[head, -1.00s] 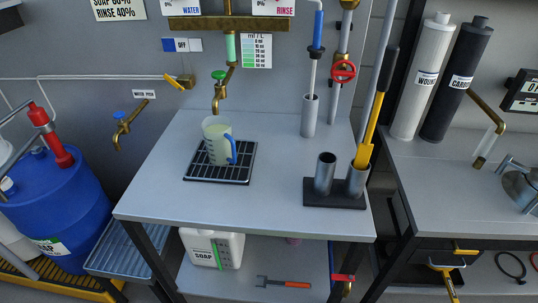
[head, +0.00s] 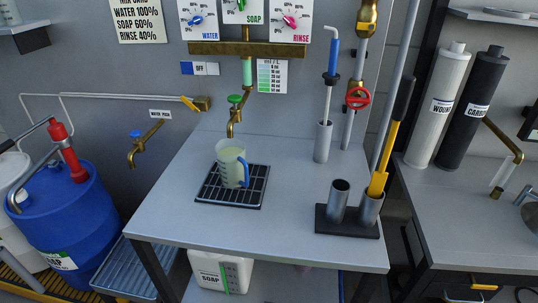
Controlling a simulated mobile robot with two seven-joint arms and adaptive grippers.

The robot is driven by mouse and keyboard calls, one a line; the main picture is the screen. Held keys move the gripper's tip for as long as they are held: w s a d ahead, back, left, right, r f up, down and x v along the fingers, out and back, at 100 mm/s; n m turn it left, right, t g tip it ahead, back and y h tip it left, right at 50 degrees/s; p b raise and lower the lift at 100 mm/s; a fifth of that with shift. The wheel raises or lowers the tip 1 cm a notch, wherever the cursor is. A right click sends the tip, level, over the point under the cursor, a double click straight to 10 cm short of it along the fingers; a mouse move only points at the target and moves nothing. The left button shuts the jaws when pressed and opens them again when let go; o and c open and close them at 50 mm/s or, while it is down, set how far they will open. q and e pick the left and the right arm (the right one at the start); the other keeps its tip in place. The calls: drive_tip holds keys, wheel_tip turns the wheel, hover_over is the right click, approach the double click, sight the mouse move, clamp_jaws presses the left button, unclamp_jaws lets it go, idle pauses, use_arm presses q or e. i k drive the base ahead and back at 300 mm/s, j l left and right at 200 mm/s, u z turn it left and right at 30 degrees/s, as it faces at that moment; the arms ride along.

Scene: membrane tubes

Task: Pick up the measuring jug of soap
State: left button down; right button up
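The measuring jug (head: 231,166) is a translucent pale jug with a blue handle on its right side and pale contents. It stands upright on the black drip grate (head: 212,201) on the grey table, below and a little in front of the brass tap with the green knob (head: 235,104). Neither of my grippers shows in the head view, so nothing is seen touching the jug.
The table (head: 285,235) is clear in front of the grate. A black stand with two metal cups (head: 338,200) and a yellow-handled tool (head: 385,155) is at its right. A tall grey tube (head: 323,143) stands behind. A blue soap drum (head: 65,215) is left of the table.

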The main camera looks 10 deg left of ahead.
sight(231, 154)
drive_tip(key=i+l+u, duration=0.45)
drive_tip(key=l, duration=0.15)
drive_tip(key=l+u, duration=0.2)
drive_tip(key=l, duration=0.15)
drive_tip(key=i, duration=0.05)
